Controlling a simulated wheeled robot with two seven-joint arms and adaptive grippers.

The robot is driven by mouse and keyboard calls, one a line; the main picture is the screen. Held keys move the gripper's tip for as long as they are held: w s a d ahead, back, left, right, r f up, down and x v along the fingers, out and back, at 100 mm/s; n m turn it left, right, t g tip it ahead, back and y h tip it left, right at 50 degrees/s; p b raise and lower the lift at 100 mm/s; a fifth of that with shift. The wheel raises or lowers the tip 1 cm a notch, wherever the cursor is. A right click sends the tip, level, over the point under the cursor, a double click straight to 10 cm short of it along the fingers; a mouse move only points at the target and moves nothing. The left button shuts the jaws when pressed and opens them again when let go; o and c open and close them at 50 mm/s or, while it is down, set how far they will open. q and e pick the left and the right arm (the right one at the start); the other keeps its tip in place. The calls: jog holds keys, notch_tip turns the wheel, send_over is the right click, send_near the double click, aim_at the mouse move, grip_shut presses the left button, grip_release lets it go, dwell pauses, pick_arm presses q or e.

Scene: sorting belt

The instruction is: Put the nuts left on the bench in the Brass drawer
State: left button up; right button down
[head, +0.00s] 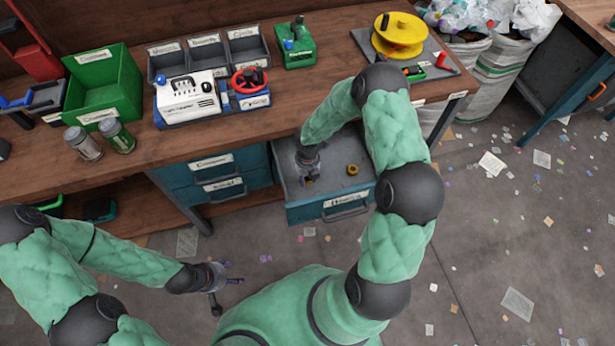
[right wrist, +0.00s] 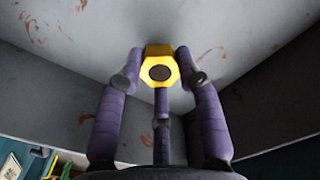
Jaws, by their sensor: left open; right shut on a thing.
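The open drawer (head: 325,210) sticks out below the bench; its front label is too small to read surely. A brass nut (head: 353,169) lies on the drawer floor, toward the right. My right gripper (head: 309,178) reaches down inside the drawer, left of that nut. In the right wrist view its purple fingers (right wrist: 160,85) are shut on a yellow hexagonal nut (right wrist: 158,72), with grey drawer walls around it. I cannot tell whether the held nut touches the floor. My left gripper (head: 228,273) is open and empty, low in front of the bench.
The wooden bench top (head: 240,135) holds a green bin (head: 105,85), grey labelled bins (head: 205,55), a white device (head: 188,98), two jars (head: 100,140) and a yellow reel (head: 398,35). Closed blue drawers (head: 215,178) are left of the open one. Sacks stand at the right.

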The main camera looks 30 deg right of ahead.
aim_at(307, 178)
jog(key=shift+f, duration=0.4)
jog(key=shift+f, duration=0.2)
jog(key=c, duration=0.8)
grip_release()
jog(key=shift+c, duration=0.2)
notch_tip(307, 178, up, 13)
jog(key=p, duration=0.5)
jog(key=shift+r, duration=0.15)
jog(key=shift+r+p, duration=0.1)
jog(key=shift+p, duration=0.25)
